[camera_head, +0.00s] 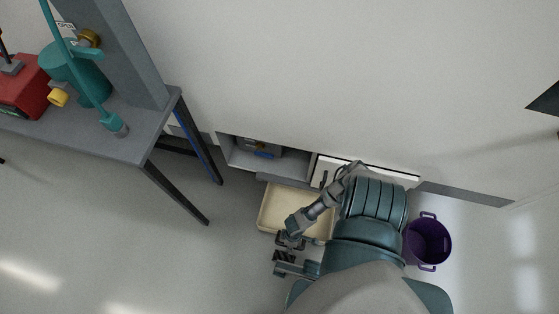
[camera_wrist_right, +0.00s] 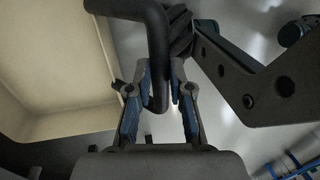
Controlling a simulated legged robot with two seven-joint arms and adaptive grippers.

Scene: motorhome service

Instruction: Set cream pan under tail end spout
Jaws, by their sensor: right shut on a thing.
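The cream pan (camera_head: 268,208) is a shallow rectangular tray at floor level, beside the low wall of the vehicle and below its open compartment. My arm covers its right part. In the right wrist view the pan (camera_wrist_right: 50,60) fills the left side and looks empty where seen. My right gripper (camera_head: 290,238) is at the pan's near edge. Its blue-padded fingers (camera_wrist_right: 160,105) are shut on a black bent handle (camera_wrist_right: 158,60); I cannot tell where the handle joins the pan. I cannot make out my left gripper or a spout.
An open compartment (camera_head: 297,163) in the vehicle wall lies just behind the pan. A purple bucket (camera_head: 428,241) stands at the right. A grey table (camera_head: 125,148) at the left holds a teal device (camera_head: 85,80) and a red box (camera_head: 22,88). Floor left of the pan is clear.

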